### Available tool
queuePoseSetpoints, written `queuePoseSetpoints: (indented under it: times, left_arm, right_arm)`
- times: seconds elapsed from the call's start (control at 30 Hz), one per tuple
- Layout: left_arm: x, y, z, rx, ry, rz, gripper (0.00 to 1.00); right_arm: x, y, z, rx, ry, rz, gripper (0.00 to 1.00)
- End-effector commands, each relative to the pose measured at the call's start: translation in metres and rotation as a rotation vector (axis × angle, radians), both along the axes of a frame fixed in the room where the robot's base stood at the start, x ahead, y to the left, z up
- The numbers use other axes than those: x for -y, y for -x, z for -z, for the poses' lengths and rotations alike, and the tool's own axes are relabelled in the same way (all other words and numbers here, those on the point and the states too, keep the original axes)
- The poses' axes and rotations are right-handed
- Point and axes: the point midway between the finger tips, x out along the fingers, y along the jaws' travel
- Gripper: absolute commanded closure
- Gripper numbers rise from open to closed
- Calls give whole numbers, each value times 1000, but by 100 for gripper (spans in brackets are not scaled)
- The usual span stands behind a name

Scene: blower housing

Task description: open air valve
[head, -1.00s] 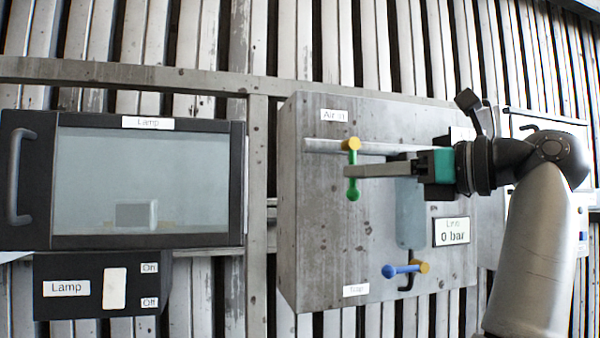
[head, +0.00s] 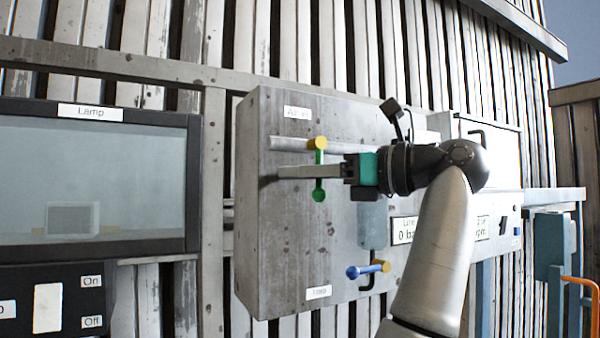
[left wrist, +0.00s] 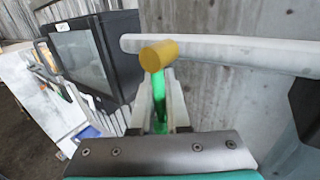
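The air valve has a yellow hub (head: 317,143) and a green lever (head: 319,193) with a rounded end. It sits on a pale pipe at the upper part of the grey box, and its lever hangs straight down. My left gripper (head: 290,172) reaches in from the right, with one finger crossing in front of the lever. In the left wrist view the yellow hub (left wrist: 159,55) stands beyond the fingertips, and the green lever (left wrist: 159,100) lies between the two fingers (left wrist: 159,84). Whether both fingers press on it is unclear. My right gripper is not in view.
A gauge (head: 404,230) reads 0 bar. A lamp cabinet (head: 90,180) stands left, with an On/Off switch box below. An orange rail (head: 590,290) is at far right.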

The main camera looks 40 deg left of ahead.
Motion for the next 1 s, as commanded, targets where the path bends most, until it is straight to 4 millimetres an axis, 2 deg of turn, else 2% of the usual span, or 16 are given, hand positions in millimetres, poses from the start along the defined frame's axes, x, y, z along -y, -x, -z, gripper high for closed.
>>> queuePoseSetpoints:
  times: [1.0]
  left_arm:
    - [-1,0,0,0,0,-1,100]
  right_arm:
    - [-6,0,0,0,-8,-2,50]
